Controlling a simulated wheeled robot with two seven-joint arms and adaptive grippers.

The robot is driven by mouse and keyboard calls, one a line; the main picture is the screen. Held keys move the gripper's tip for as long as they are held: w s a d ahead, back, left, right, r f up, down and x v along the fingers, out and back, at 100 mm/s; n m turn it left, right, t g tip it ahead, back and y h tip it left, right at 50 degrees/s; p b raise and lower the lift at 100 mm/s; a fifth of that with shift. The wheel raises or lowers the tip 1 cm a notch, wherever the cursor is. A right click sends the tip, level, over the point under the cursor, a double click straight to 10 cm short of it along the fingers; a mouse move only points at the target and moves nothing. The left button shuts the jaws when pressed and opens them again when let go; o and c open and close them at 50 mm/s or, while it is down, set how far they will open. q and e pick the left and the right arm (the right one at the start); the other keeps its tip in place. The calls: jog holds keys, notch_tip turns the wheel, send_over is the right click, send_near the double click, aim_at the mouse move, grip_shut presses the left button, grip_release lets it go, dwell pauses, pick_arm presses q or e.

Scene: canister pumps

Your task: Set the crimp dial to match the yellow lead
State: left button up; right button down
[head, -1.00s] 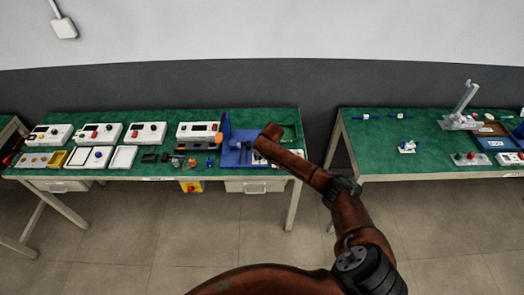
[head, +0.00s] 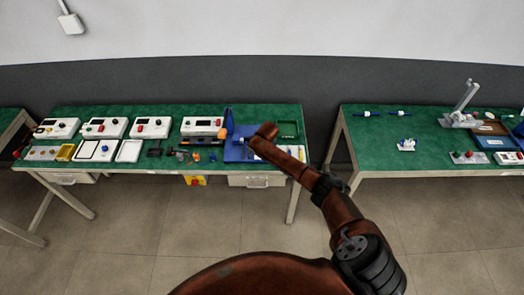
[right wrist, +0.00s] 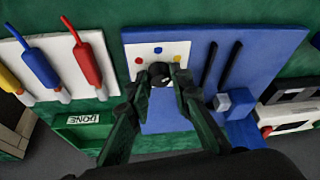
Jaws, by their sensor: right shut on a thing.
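The crimp dial is a black knob (right wrist: 159,72) on a white plate with red, blue and yellow dots, fixed to a blue board (right wrist: 240,60). My right gripper (right wrist: 160,76) is shut on the knob in the right wrist view. The fingers cover its lower part, and I cannot tell where it points. A yellow lead (right wrist: 10,80), a blue lead (right wrist: 40,65) and a red lead (right wrist: 88,62) lie on a white panel to the left. In the head view my right arm hides the gripper and dial at the blue board (head: 236,150). My left gripper is not in view.
Two black strips (right wrist: 218,65) and a blue block (right wrist: 238,103) lie right of the dial. A green tray (right wrist: 85,133) marked DONE is at lower left. White boxes (head: 150,127) line the green table (head: 170,112). A second green table (head: 385,140) stands across a gap.

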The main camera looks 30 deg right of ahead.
jog(key=c, duration=1.7)
grip_release()
jog(key=shift+c, duration=0.2)
jog(key=shift+r, duration=0.1)
jog(key=v, duration=1.1)
jog(key=shift+r, duration=0.4)
jog(key=shift+s, duration=0.15)
